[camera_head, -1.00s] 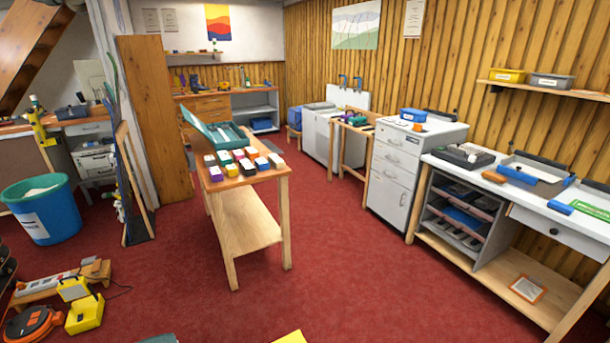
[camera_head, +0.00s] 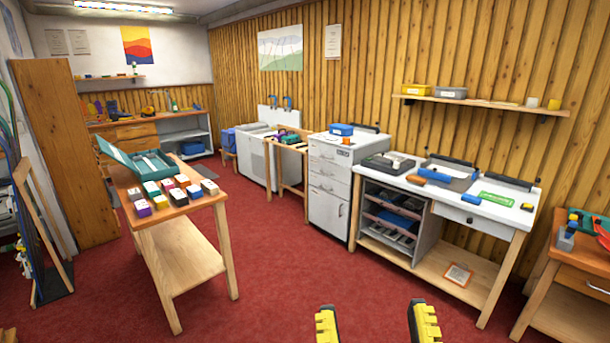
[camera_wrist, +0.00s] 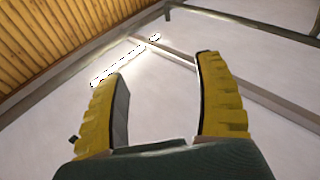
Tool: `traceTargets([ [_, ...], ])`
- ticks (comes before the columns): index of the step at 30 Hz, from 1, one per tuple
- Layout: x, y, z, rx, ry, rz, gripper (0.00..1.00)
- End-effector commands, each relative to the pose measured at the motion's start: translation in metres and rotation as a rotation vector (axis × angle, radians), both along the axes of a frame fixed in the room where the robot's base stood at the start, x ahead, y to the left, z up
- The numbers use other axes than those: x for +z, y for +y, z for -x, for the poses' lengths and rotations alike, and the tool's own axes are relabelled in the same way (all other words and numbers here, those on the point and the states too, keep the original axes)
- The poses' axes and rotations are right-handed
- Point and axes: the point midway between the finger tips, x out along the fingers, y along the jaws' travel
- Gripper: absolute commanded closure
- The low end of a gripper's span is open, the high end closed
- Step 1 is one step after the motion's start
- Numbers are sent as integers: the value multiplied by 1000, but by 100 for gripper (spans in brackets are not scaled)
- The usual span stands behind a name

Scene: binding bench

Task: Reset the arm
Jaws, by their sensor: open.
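My gripper (camera_head: 377,325) shows at the bottom of the head view, right of centre. Its two yellow fingers with dark edges point up and stand wide apart, with nothing between them. In the wrist view my gripper (camera_wrist: 158,95) is also open and empty. The gripper touches nothing that I can see. The rest of the arm is out of the head view.
A wooden table (camera_head: 188,255) with several small boxes and an open teal case (camera_head: 150,163) stands at left. A white-topped bench (camera_head: 450,190) and a drawer cabinet (camera_head: 328,195) line the right wall. Red carpet (camera_head: 280,275) is free between them.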

Motion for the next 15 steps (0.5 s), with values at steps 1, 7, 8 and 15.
traceTargets([
  [1, 22, -2, 18, 7, -87, -61, 30],
  [7, 103, -2, 14, 29, -96, -123, 30],
  [8, 115, -2, 14, 29, -96, -123, 30],
  [15, 218, -2, 14, 30, -93, -126, 30],
])
